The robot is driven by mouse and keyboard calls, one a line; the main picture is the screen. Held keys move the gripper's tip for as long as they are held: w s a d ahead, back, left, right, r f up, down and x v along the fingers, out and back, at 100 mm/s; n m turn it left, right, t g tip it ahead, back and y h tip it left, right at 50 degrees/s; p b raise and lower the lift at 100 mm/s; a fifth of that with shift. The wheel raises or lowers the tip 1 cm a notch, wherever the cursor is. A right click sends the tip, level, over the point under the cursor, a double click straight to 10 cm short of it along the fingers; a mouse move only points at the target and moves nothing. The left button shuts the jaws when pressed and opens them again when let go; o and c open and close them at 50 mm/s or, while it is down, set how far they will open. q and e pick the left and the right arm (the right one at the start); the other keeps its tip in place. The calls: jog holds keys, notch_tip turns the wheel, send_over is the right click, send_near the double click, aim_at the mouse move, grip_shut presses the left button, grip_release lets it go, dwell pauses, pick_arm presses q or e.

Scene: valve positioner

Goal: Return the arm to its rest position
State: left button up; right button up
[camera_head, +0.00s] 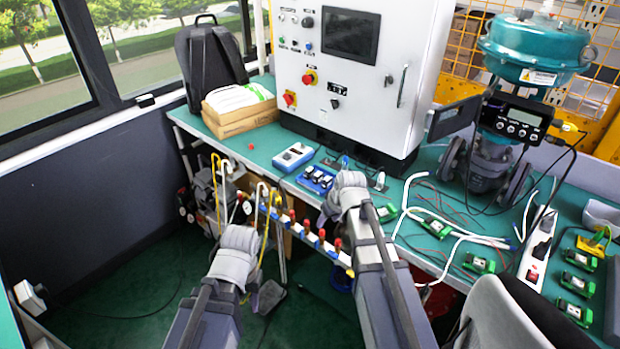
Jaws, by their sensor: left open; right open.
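My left gripper (238,243) is at the end of the arm that rises from the bottom, left of centre. It is over the floor in front of the bench, apart from the bench things. My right gripper (348,186) is further up and right, at the front edge of the green bench (262,148), in front of a blue switch block (316,180). Both are open, and I see nothing held; the fingertips are hard to make out. The valve positioner (513,118) with its display sits on the teal-topped valve (535,48) at the back right, away from both grippers.
A white control cabinet (365,85) stands on the bench. Colored hooks and cables hang along its front edge (312,238). White and red cables and green modules (478,263) lie to the right. A chair (510,318) is at the lower right. The floor at left is mostly clear.

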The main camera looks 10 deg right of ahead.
jog(key=shift+a, duration=0.1)
jog(key=s+a+r+g+h+p, duration=0.1)
jog(key=s+a+r+g+p, duration=0.1)
jog(key=s+a, duration=0.5)
jog(key=s+a+r+g+h+p, duration=0.1)
jog(key=s+a+r+g+p, duration=0.1)
jog(key=s+a, duration=0.5)
jog(key=s+p, duration=0.1)
jog(key=s, duration=0.5)
jog(key=shift+s+r+n+g+h+p, duration=0.15)
jog(key=shift+s+n+g+h+p, duration=0.15)
jog(key=shift+n+p, duration=0.1)
